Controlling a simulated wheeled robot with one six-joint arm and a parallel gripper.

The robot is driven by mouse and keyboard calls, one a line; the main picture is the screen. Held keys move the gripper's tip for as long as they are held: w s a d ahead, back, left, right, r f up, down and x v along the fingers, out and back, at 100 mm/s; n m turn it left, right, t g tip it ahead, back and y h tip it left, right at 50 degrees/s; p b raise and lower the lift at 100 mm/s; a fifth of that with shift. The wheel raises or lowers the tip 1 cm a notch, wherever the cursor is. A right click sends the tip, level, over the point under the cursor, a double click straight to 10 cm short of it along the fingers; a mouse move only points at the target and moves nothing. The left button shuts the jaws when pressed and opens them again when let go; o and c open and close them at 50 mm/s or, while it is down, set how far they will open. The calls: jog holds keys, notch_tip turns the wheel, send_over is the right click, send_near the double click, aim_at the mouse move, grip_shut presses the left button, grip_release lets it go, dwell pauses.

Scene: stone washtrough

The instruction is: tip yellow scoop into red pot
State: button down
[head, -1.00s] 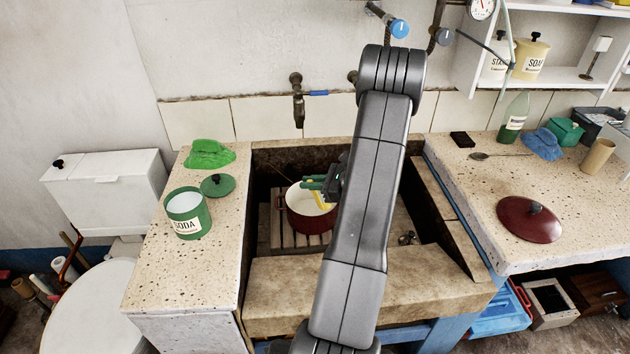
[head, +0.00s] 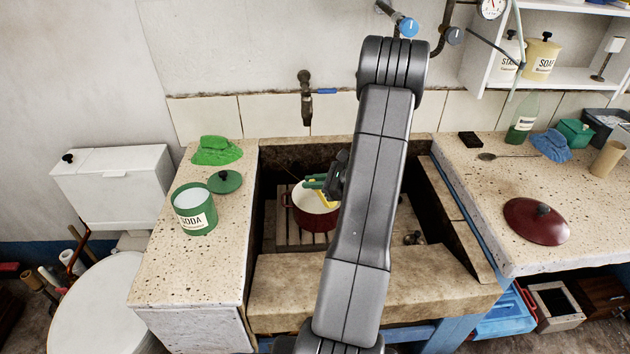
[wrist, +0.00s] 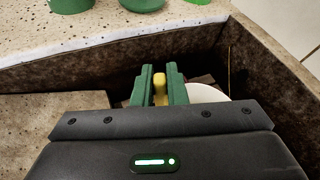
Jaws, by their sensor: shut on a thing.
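The red pot (head: 308,218) stands without its lid on a wooden slatted rack in the stone trough, partly hidden by my arm. Its pale inside (wrist: 205,93) shows in the wrist view behind the right finger. My gripper (head: 318,184) is over the pot, with its green fingers shut on the yellow scoop (head: 328,199). In the wrist view my gripper (wrist: 160,88) has the yellow handle (wrist: 160,78) between its fingers. The scoop's bowl and contents are hidden, so I cannot tell its tilt.
A green SODA tin (head: 195,210) stands open on the left ledge, near its green lid (head: 225,182) and a green cloth (head: 216,150). A dark red lid (head: 536,222) lies on the right counter. A tap (head: 306,98) hangs above the trough's back.

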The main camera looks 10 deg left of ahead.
jog(key=shift+s+a+f+h, duration=0.1)
jog(key=shift+a+f+h, duration=0.05)
jog(key=shift+a+h, duration=0.2)
jog(key=shift+s+a+f+h, duration=0.1)
jog(key=shift+a+h, duration=0.15)
jog(key=shift+a, duration=0.15)
jog(key=shift+s+a+f+n+h, duration=0.15)
jog(key=shift+a+f+n+h, duration=0.15)
jog(key=shift+a+h, duration=0.25)
jog(key=shift+s+a+f+n+h, duration=0.1)
jog(key=shift+a+f+n+h, duration=0.1)
jog(key=shift+a+f+h, duration=0.25)
jog(key=shift+r, duration=0.1)
dwell(0.3)
jog(key=shift+s+a+f+n+h, duration=0.15)
jog(key=shift+a+f+h, duration=0.25)
jog(key=shift+a+h, duration=0.1)
jog(key=shift+s+a+f+n+h, duration=0.1)
jog(key=shift+a+f+n+h, duration=0.05)
jog(key=shift+a+f+h, duration=0.25)
jog(key=shift+a, duration=0.15)
